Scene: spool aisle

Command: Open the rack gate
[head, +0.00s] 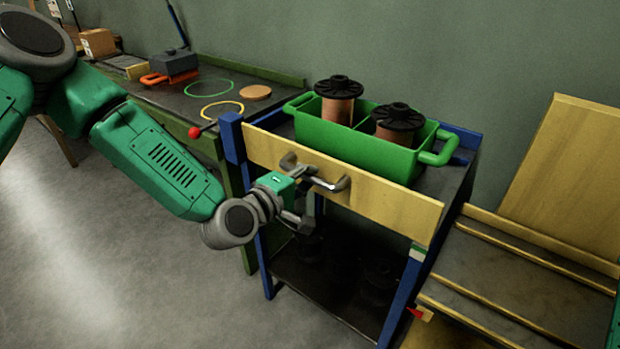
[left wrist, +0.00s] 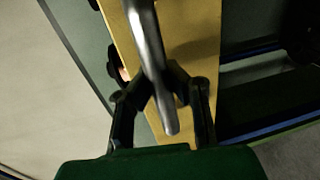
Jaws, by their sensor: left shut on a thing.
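The rack gate (head: 400,208) is a yellow board across the upper front of a blue rack (head: 268,268). It reaches from the left post to the right post and looks closed. A curved metal handle (head: 336,184) sits on its left half. My left gripper (head: 306,192) is shut on this handle in front of the board. In the left wrist view, the handle (left wrist: 147,38) passes between the dark fingers (left wrist: 163,92), with the gate board (left wrist: 195,40) behind it. The fingers cover part of the handle. My right gripper is not in view.
A green tote (head: 372,155) with two dark-flanged spools (head: 338,100) stands on the rack's top shelf. A dark workbench (head: 200,95) with a red-knobbed lever (head: 196,132) is at left. A wooden platform (head: 520,275) is close at right. Open floor (head: 110,260) lies at front left.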

